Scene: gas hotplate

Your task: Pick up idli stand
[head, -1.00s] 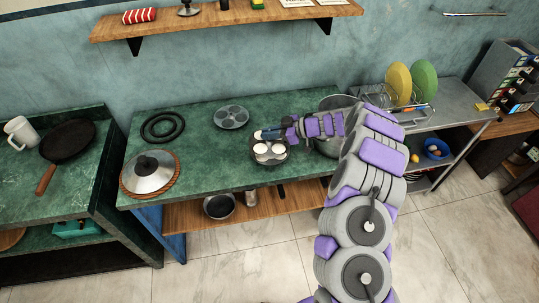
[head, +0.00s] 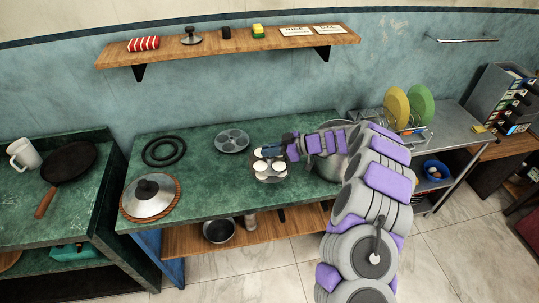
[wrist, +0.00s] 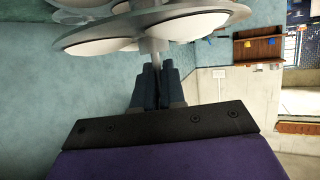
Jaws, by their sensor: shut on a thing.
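The idli stand (head: 268,178) is a grey metal stand with round plates holding several white idlis. It shows in the head view over the right-middle of the green counter (head: 210,182). In the wrist view its plates (wrist: 215,17) fill the top, with a thin central stem (wrist: 156,58) below them. My gripper (wrist: 156,74) is shut on this stem. In the head view my gripper (head: 272,151) reaches the stand from the right, and its fingertips are partly hidden. The stand looks roughly upright; its clearance above the counter is hard to judge.
A large metal pot (head: 327,167) stands close to my arm on the right. A wooden shelf (head: 230,46) hangs above.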

